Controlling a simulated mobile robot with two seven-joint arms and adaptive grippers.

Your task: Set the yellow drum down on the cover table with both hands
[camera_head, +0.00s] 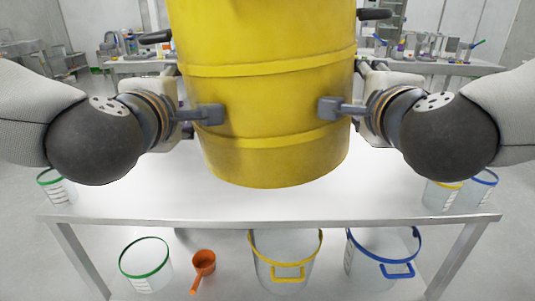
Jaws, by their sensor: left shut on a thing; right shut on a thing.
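The yellow drum (270,90) is large and ribbed and looks roughly upright in the middle of the head view. Its top is cut off by the frame. It is between my two grippers, in front of and over the white table (390,195); I cannot tell whether its base touches the top. My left gripper (205,115) is shut on the drum's left side, with a grey finger pad against the wall. My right gripper (335,108) is shut on its right side in the same way. The far fingers are mostly hidden behind the drum and wrists.
Under the table stand clear buckets with green (146,262), yellow (285,258) and blue (383,255) rims, beside an orange scoop (203,264). More buckets stand at both sides. Benches with lab ware (435,62) are behind. The visible tabletop around the drum is bare.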

